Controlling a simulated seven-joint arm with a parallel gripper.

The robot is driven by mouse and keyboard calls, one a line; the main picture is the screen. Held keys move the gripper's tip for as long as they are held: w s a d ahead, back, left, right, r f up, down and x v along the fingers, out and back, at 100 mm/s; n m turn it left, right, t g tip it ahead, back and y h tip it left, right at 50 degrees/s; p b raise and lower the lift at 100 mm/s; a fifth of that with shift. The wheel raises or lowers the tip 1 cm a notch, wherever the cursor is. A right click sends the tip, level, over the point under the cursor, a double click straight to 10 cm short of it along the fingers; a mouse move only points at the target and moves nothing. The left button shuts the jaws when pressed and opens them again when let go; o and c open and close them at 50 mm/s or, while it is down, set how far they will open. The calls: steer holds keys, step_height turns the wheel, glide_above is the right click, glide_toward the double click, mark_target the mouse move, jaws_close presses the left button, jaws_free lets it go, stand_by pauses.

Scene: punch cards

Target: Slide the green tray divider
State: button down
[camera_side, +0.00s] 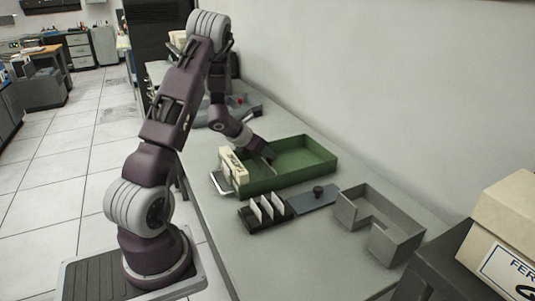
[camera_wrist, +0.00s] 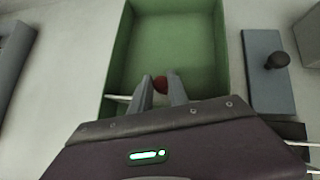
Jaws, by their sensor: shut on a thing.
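The long green tray (camera_side: 323,152) lies on the bench, and its open interior fills the middle of the wrist view (camera_wrist: 172,40). My gripper (camera_side: 268,157) reaches down into the tray, right of a stack of cream cards (camera_side: 232,162) at its left end. In the wrist view my gripper (camera_wrist: 160,88) has its fingers close together on a small dark red knob (camera_wrist: 160,84). The divider plate under the knob is mostly hidden by my fingers and hand. A pale edge (camera_wrist: 118,98) shows left of the fingers; I cannot tell whether it is divider or card.
A dark rack with several white cards (camera_side: 265,213) stands in front of the tray. Beside it is a blue-grey plate with a black knob (camera_side: 318,190). A grey open bin (camera_side: 385,215) and a cream box (camera_side: 505,225) are at right. The tray's right part is empty.

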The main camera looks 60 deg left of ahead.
stand_by(0.7)
steer(key=shift+w, duration=0.7)
steer(key=c, duration=1.3)
jaws_free()
steer(key=shift+o, duration=0.2)
steer(key=v, duration=0.7)
